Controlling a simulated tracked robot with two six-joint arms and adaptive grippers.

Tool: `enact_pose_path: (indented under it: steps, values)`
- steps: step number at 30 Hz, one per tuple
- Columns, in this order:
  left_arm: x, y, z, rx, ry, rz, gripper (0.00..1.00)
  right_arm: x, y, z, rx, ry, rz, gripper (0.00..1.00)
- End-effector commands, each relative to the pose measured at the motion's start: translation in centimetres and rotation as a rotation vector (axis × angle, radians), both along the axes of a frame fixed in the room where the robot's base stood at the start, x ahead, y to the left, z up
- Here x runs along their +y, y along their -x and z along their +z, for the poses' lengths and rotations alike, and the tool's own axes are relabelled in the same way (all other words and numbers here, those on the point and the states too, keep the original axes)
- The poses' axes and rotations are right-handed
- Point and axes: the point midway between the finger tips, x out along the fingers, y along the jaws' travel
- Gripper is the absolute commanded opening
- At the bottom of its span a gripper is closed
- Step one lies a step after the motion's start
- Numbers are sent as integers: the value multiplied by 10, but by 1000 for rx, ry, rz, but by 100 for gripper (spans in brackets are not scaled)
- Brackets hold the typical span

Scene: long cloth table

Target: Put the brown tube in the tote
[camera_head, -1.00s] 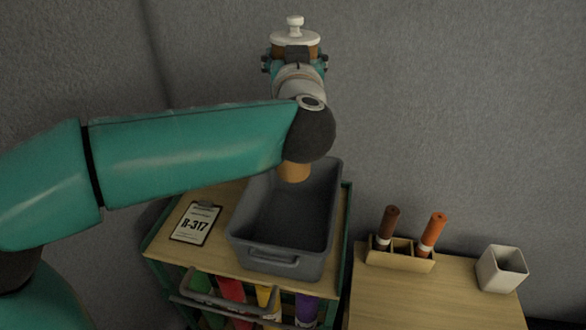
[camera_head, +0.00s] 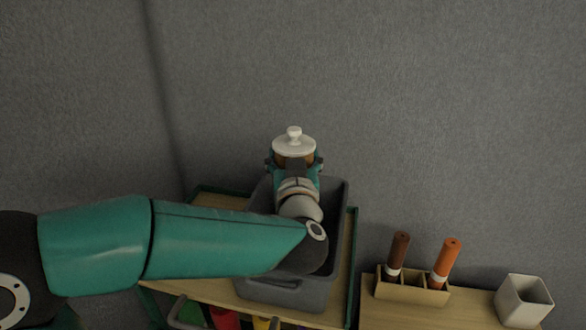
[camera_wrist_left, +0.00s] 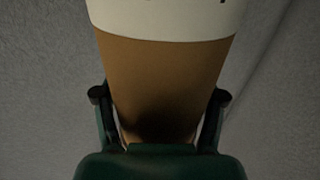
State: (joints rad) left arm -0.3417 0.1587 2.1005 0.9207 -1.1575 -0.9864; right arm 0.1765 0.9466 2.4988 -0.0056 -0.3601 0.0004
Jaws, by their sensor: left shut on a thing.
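My left gripper (camera_head: 294,165) is shut on a tan-brown tube (camera_wrist_left: 165,75) with a white band; its fingers (camera_wrist_left: 158,97) sit on either side of it in the left wrist view. In the head view a white knobbed top (camera_head: 294,145) shows above the gripper, with a little brown under it. The tube's lower end is hidden behind my arm, so I cannot tell how far it reaches into the tote. The grey tote (camera_head: 338,215) stands under the gripper, partly covered by my arm. My right gripper is out of view.
A wooden rack (camera_head: 408,289) at the right holds a darker brown tube (camera_head: 399,250) and an orange tube (camera_head: 447,258). A white square cup (camera_head: 523,302) stands right of it. Coloured items sit in the lower basket. A grey wall rises behind.

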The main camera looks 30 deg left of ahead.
Motion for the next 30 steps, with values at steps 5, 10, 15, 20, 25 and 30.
enact_pose_path:
  steps: [5, 10, 15, 20, 25, 30]
  values:
    - [1, 0, -9, -4, 0, 1, 9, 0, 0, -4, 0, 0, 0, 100]
    - [1, 0, -8, -4, 0, 1, 9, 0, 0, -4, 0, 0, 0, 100]
    - [1, 0, -11, -1, 0, 1, 77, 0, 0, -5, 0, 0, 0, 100]
    - [0, 0, -11, -1, 0, 1, 95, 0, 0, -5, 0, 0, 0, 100]
    - [0, 0, -11, -1, 0, 0, 95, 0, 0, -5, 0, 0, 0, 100]
    - [0, 0, -8, -2, 0, 0, 95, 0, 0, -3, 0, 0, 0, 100]
